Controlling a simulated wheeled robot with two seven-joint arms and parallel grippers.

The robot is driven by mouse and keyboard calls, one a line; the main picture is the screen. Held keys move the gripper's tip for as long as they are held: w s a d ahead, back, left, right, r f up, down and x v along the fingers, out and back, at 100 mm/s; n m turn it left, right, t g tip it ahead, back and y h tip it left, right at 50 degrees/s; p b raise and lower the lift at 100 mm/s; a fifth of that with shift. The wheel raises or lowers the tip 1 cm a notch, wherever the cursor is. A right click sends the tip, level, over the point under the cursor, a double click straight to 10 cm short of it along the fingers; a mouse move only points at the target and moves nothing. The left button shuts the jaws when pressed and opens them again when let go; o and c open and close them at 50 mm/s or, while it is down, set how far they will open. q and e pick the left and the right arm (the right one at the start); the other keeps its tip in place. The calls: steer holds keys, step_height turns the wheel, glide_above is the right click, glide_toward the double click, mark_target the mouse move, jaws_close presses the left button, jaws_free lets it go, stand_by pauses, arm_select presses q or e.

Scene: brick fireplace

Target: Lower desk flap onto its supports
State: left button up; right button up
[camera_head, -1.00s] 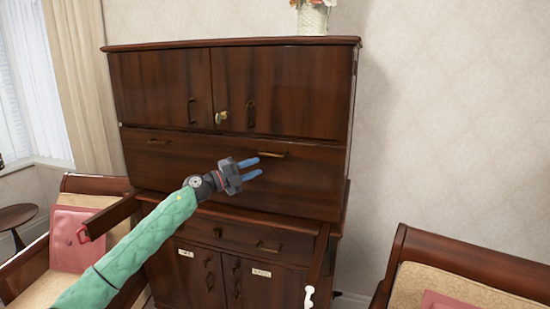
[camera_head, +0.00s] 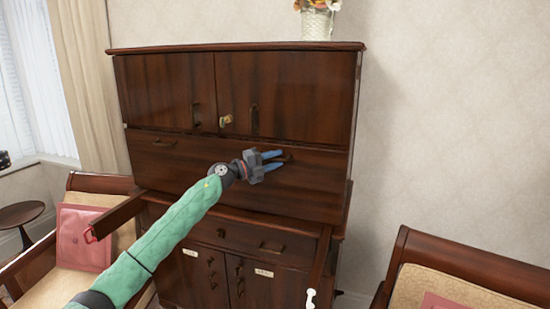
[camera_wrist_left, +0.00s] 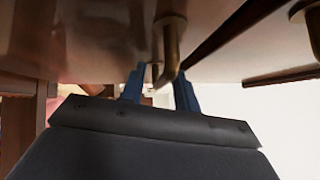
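The desk flap (camera_head: 225,185) is the dark wood panel in the middle of the cabinet, and it stands upright, closed. The left support (camera_head: 118,215) with a red pull and the right support (camera_head: 320,265) with a white pull stick out below the flap. My right gripper is out of view.
Two upper doors (camera_head: 230,95) with a key are shut above the flap. A drawer (camera_head: 240,236) and labelled lower doors are shut below. Armchairs with pink cushions stand at left (camera_head: 85,235) and right (camera_head: 440,275). A flower basket (camera_head: 316,22) stands on top.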

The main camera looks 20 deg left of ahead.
arm_select(q)
steer(key=shift+w+d, duration=0.1)
steer(key=shift+d, duration=0.05)
steer(key=shift+c, duration=0.2)
jaws_close()
steer(key=shift+f, duration=0.1)
